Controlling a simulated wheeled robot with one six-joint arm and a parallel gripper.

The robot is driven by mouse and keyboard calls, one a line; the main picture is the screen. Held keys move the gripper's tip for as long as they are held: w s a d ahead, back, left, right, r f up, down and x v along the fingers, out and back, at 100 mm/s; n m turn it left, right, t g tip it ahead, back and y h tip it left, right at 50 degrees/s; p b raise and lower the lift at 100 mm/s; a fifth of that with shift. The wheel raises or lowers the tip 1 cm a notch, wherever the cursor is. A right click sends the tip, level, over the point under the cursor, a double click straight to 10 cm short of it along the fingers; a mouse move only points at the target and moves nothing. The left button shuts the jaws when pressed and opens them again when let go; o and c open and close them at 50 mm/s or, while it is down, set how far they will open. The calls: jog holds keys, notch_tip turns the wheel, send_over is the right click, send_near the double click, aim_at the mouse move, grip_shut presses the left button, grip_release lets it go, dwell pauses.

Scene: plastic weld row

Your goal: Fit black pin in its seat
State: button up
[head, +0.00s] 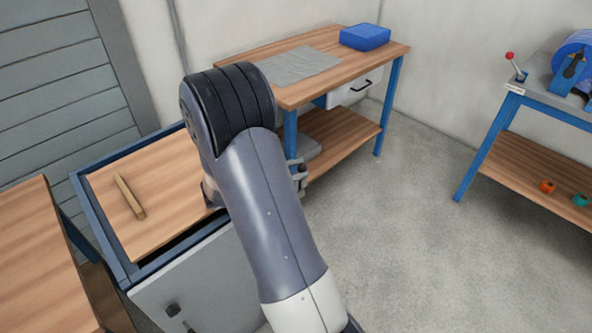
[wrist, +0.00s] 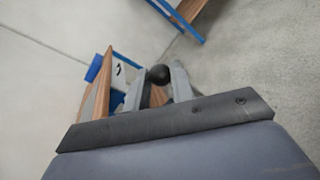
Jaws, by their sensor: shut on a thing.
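My gripper (wrist: 159,86) is shut on a black thing with a round, ball-like end, which I take to be the black pin (wrist: 158,74). It sits between the fingertips in the wrist view, and the rest of it is hidden by the fingers. The gripper is held in the air, with floor, wall and a bench behind it. In the head view my arm hides most of the gripper and I cannot make out the pin. I cannot pick out the pin's seat in either view.
A wooden bench (head: 392,50) at the back carries a grey mat (head: 300,66) and a blue box (head: 365,37). A blue-framed cabinet (head: 160,185) at left has a wooden bar (head: 130,197) on top. A blue-legged stand (head: 545,105) is at right. Grey floor (head: 410,250) between is clear.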

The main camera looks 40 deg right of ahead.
jog(key=shift+s+f, duration=0.1)
jog(key=shift+f, duration=0.3)
jog(key=o, duration=1.5)
jog(key=shift+s+f, duration=0.1)
jog(key=shift+f, duration=0.05)
jog(key=shift+c, duration=0.2)
notch_tip(320, 180, up, 8)
jog(key=p, duration=0.5)
jog(key=shift+w+f, duration=0.2)
jog(key=shift+f, duration=0.1)
notch_tip(320, 180, down, 6)
jog(key=b, duration=0.4)
jog(key=shift+f+b, duration=0.25)
jog(key=shift+b, duration=0.1)
jog(key=shift+s, duration=0.1)
